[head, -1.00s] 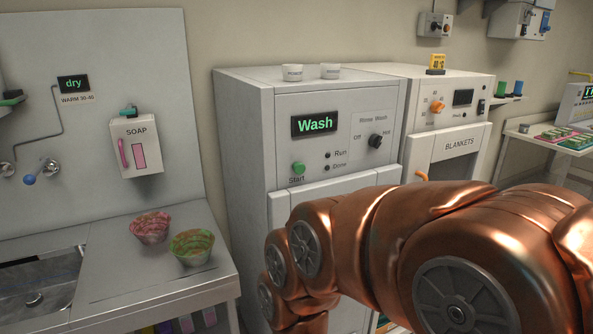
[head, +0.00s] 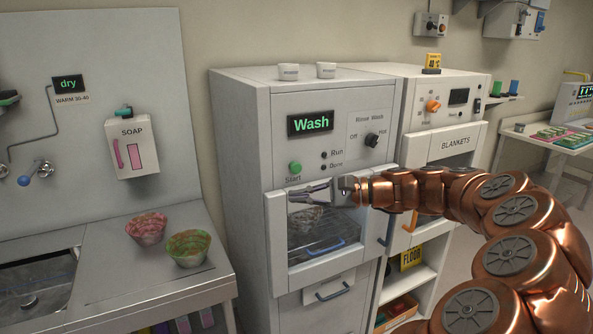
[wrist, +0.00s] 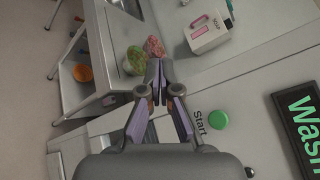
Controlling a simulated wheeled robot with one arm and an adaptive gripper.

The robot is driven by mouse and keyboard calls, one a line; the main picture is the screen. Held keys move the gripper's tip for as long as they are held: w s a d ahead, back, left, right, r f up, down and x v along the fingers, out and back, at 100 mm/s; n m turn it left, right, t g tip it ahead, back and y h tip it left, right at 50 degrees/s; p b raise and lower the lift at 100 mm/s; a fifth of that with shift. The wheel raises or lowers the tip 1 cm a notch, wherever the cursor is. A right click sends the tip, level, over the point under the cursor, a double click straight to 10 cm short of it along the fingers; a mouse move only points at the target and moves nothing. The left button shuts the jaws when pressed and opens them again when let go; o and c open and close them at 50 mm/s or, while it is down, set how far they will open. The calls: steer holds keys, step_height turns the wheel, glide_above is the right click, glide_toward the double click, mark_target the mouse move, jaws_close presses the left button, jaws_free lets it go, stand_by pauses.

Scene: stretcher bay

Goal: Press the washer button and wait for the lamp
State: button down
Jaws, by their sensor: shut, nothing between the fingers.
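The washer (head: 240,150) is a tall grey-white cabinet with a black display reading "Wash" in green. Its round green Start button (head: 295,167) sits below the display, at the panel's left. The button also shows in the wrist view (wrist: 218,120). Two small lamps sit beside it, Run (head: 324,154) and Done (head: 324,167); both look dark. My gripper (head: 291,195) is in front of the washer door window, just below the Start button and apart from it in the picture. Its fingertips are together and empty, as the wrist view also shows (wrist: 155,65).
A dial (head: 373,140) is right of the lamps. The washer door (head: 275,240) has a window with something inside. The blanket cabinet (head: 462,130) stands at right. A pink bowl (head: 147,228) and a green bowl (head: 188,248) sit on the sink counter at left.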

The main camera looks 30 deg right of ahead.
mark_target(296, 168)
steer(key=d+m+t, duration=0.2)
steer(key=d, duration=0.4)
steer(key=shift+d+h, duration=0.3)
steer(key=shift+d, duration=0.1)
steer(key=shift+r, duration=0.1)
steer(key=w+p, duration=0.2)
steer(key=w, duration=0.7)
steer(key=shift+d+p, duration=0.35)
steer(key=shift+w, duration=0.1)
stand_by(0.8)
steer(key=shift+w, duration=0.25)
